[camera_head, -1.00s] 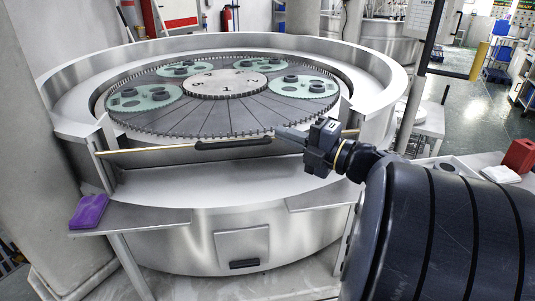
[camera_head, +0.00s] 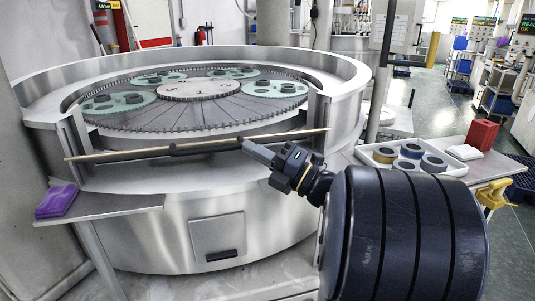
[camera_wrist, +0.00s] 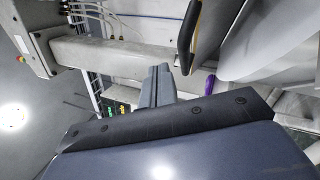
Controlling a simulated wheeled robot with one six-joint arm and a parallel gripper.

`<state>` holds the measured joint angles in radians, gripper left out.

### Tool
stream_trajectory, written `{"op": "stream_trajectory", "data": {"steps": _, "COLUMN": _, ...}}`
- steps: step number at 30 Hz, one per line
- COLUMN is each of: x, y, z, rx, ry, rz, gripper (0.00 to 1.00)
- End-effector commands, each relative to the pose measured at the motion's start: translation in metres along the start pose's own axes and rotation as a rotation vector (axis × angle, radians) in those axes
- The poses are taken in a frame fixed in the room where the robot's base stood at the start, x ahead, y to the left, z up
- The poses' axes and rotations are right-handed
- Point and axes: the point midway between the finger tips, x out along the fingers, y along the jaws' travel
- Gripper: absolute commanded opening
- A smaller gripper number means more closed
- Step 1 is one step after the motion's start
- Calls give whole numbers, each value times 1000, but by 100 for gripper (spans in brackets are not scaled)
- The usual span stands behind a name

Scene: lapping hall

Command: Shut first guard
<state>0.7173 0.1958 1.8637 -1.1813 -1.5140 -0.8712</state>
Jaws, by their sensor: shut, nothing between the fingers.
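The guard (camera_head: 110,154) is a long bar-like panel with a brass-coloured edge, spanning the front opening of the round lapping machine (camera_head: 190,60). A dark handle (camera_head: 205,147) runs along its middle. Its exact tilt is hard to tell. My gripper (camera_head: 250,149) is shut and empty, its fingertips close to the right end of the handle in the head view; contact is unclear. In the wrist view the shut fingers (camera_wrist: 157,84) point towards the machine, and the dark handle (camera_wrist: 187,38) with a yellow edge is to their right, apart in the picture.
A purple cloth (camera_head: 57,201) lies on the left front shelf (camera_head: 110,206). At right, a side table holds a tray (camera_head: 450,170) with several rings, a white cloth (camera_head: 464,152) and a red block (camera_head: 481,135). Toothed discs with green carriers (camera_head: 118,103) sit inside the machine.

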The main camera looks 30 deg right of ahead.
Motion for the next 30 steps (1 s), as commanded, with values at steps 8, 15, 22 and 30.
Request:
{"op": "stream_trajectory", "data": {"steps": 8, "x": 52, "y": 2, "z": 0, "rx": 2, "ry": 4, "rz": 1, "gripper": 0}}
{"op": "stream_trajectory", "data": {"steps": 15, "x": 71, "y": 1, "z": 25, "rx": 0, "ry": 0, "rz": -1, "gripper": 0}}
{"op": "stream_trajectory", "data": {"steps": 22, "x": 75, "y": 0, "z": 28, "rx": 0, "ry": 0, "rz": -1, "gripper": 0}}
{"op": "stream_trajectory", "data": {"steps": 30, "x": 75, "y": 0, "z": 28, "rx": 0, "ry": 0, "rz": -1, "gripper": 0}}
